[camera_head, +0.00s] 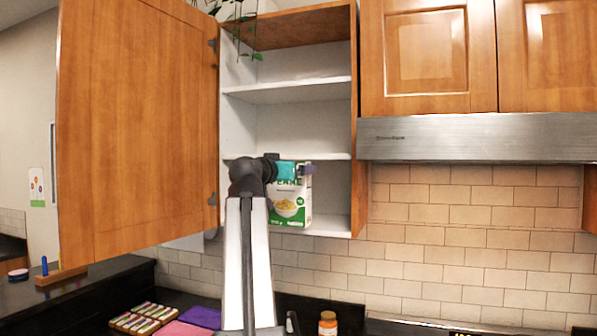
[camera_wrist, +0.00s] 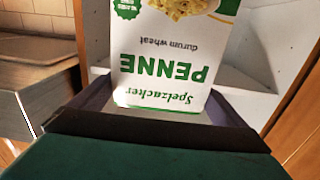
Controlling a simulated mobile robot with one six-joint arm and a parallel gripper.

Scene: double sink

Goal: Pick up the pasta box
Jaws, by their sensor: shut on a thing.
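The pasta box (camera_head: 291,211) is white and green with a picture of penne. It is upright at the bottom shelf of the open wall cabinet, towards its front. In the wrist view the box (camera_wrist: 165,60) appears upside down, with "PENNE" readable, and its top end is between the jaws. My gripper (camera_head: 307,170) reaches the top of the box from the front and is shut on it. In the wrist view my gripper (camera_wrist: 155,112) spans the lower part of the picture. Whether the box's base touches the shelf is hard to tell.
The open cabinet (camera_head: 290,90) has white shelves, and the shelf (camera_head: 325,155) above the box is close to my gripper. Its wooden door (camera_head: 135,130) stands open at left. A range hood (camera_head: 475,137) is at right. An orange-capped jar (camera_head: 328,322) stands on the counter below.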

